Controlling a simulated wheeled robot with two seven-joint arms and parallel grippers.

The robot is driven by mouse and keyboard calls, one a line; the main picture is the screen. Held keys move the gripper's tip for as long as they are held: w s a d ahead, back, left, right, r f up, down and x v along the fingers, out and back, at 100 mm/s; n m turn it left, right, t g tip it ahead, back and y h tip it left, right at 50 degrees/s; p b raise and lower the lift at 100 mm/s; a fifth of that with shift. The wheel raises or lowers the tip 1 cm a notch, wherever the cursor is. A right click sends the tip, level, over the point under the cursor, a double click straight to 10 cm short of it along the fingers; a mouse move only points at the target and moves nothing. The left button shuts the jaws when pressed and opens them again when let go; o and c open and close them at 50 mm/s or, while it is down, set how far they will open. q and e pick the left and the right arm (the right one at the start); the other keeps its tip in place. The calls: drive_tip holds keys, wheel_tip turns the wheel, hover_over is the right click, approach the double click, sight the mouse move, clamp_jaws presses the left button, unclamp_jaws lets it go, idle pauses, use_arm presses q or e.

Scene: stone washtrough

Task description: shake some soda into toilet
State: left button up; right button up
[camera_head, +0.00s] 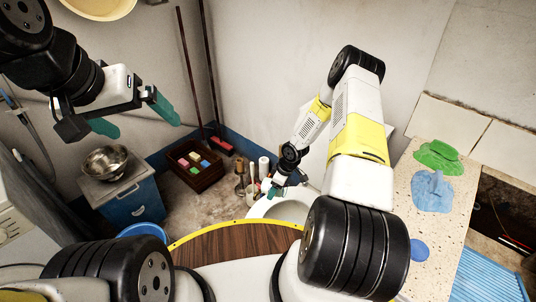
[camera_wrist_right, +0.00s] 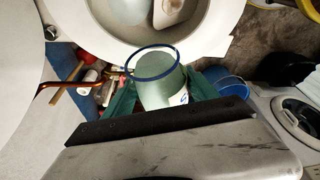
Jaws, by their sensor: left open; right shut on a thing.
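The toilet (camera_head: 287,209) is a white bowl low in the middle of the head view, partly hidden by my right arm. Its white rim and bowl (camera_wrist_right: 215,42) fill the top of the right wrist view. My right gripper (camera_wrist_right: 158,92) is shut on a pale greenish container (camera_wrist_right: 155,88) with a dark blue rim, likely the soda. The container's open mouth faces the toilet bowl; I cannot tell what is inside. In the head view my right gripper (camera_head: 283,182) is small, near the toilet's far edge. My left gripper (camera_head: 137,116) is open and empty, high at the left.
A counter (camera_head: 411,190) at the right bears green (camera_head: 438,155) and blue (camera_head: 432,191) cloths. A brown crate (camera_head: 193,170) with coloured blocks stands by the wall. A metal bowl (camera_head: 106,161) sits on a blue cabinet (camera_head: 133,205).

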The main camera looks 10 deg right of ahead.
wheel_tip(320, 180, down, 15)
drive_tip(key=s+n+g, duration=0.1)
drive_tip(key=s+n, duration=0.1)
drive_tip(key=n, duration=0.2)
drive_tip(key=shift+a+y, duration=0.3)
drive_tip(key=shift+s, duration=0.1)
idle(1.0)
